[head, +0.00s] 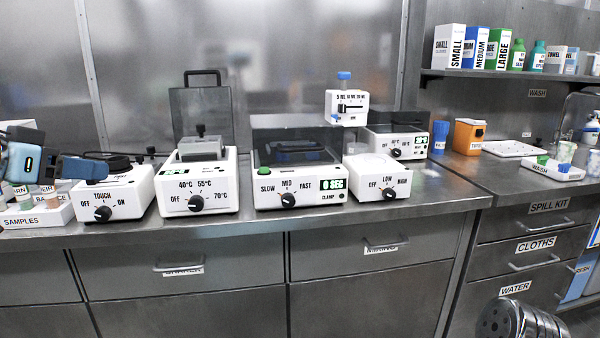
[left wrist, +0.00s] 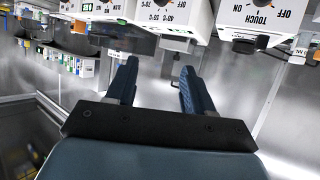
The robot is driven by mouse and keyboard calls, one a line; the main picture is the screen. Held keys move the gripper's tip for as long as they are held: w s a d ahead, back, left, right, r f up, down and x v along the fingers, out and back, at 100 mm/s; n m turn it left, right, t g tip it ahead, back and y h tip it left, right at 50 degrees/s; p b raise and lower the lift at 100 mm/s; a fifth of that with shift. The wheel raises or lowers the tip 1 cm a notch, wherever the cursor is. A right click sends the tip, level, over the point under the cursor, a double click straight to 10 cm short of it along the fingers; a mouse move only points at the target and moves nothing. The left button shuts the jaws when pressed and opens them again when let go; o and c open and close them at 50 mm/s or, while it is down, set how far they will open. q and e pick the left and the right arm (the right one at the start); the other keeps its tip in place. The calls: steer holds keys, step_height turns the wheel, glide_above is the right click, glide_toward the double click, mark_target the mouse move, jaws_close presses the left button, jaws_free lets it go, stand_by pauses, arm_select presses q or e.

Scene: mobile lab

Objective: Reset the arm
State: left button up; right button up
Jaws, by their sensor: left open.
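My left gripper (head: 88,168) comes in from the left edge in the head view, above the bench and in front of the touch mixer (head: 108,192). In the left wrist view its two blue fingers (left wrist: 160,82) are apart with nothing between them, so it is open and empty. The wrist picture is turned over, with the device fronts along its top edge. Whether the gripper touches the mixer I cannot tell. My right gripper is not in view.
The samples tray (head: 60,213) stands below the left gripper. A heater block (head: 196,180), a shaker with a clear lid (head: 298,172) and a low-high device (head: 377,178) stand rightward. The steel bench (head: 330,214) is bare along its front edge. A bottle shelf (head: 500,74) hangs at right.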

arm_select(q)
steer(key=w+f+n+g, duration=0.2)
steer(key=w+f, duration=0.6)
steer(key=f, duration=0.5)
steer(key=w+d+f+n+g, duration=0.1)
steer(key=d+f, duration=0.2)
steer(key=f, duration=0.7)
steer(key=w+d+f+n+g+y, duration=0.1)
steer(key=d+f+g, duration=0.15)
steer(key=f, duration=0.75)
steer(key=w+d+f+g, duration=0.15)
steer(key=d+f, duration=0.25)
steer(key=f, duration=0.6)
steer(key=s+d+f+n+g, duration=0.1)
steer(key=s+d+f, duration=0.35)
steer(key=f, duration=0.45)
steer(key=s+d+f+g, duration=0.1)
steer(key=s+d+f, duration=0.35)
steer(key=f, duration=0.45)
steer(key=s+d+f+g, duration=0.1)
steer(key=s+d+f, duration=0.2)
steer(key=s, duration=0.5)
steer(key=s+d+f+g, duration=0.1)
steer(key=s+d+f, duration=0.3)
steer(key=s, duration=0.4)
steer(key=shift+f+g+h, duration=0.3)
steer(key=shift+f+g, duration=0.1)
steer(key=shift+f, duration=0.5)
